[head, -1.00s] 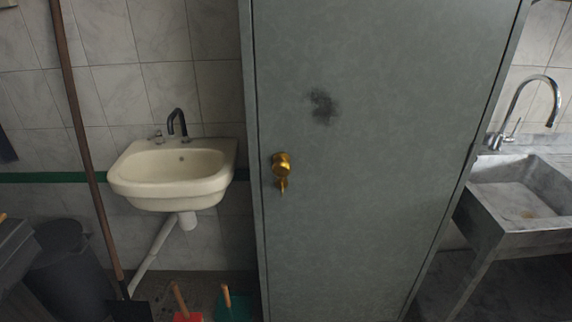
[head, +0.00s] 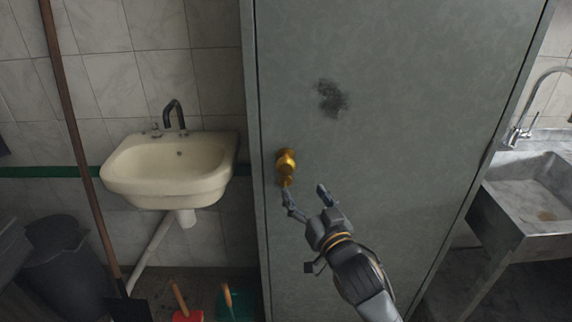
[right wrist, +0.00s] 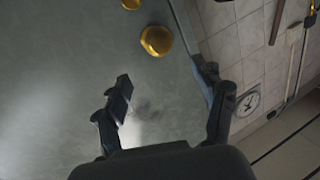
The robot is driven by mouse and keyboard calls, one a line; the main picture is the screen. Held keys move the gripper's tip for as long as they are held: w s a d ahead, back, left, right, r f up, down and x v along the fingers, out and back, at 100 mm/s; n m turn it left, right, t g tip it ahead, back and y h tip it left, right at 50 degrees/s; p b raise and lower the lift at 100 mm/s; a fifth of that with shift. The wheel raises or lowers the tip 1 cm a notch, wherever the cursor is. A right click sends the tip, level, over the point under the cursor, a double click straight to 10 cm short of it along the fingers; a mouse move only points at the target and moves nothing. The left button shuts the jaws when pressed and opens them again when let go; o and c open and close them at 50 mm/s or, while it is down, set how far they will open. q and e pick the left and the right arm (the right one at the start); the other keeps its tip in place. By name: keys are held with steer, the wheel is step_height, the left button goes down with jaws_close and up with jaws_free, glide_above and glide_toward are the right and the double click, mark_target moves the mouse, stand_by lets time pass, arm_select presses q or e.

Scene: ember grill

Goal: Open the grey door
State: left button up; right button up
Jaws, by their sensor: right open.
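The grey door (head: 400,130) stands shut in its frame in the middle of the head view. A gold knob (head: 286,161) with a smaller gold piece below it sits near its left edge. My right gripper (head: 305,193) is open and empty, just below and right of the knob. One fingertip overlaps the lower gold piece in the picture; I cannot tell if they touch. In the right wrist view the knob (right wrist: 156,41) lies beyond the open fingers (right wrist: 162,78), not between them. My left gripper is not in view.
A cream washbasin (head: 170,170) hangs on the tiled wall left of the door. A long wooden-handled tool (head: 75,130), a dark bin (head: 65,265) and a red dustpan (head: 186,314) stand at left. A stone sink (head: 535,195) stands at right.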

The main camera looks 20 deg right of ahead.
mark_target(288, 169)
steer(key=w, duration=0.4)
steer(key=w+p, duration=0.1)
steer(key=w, duration=0.7)
steer(key=shift+w+a+p, duration=0.3)
steer(key=shift+w+p, duration=0.05)
steer(key=shift+p, duration=0.05)
jaws_close()
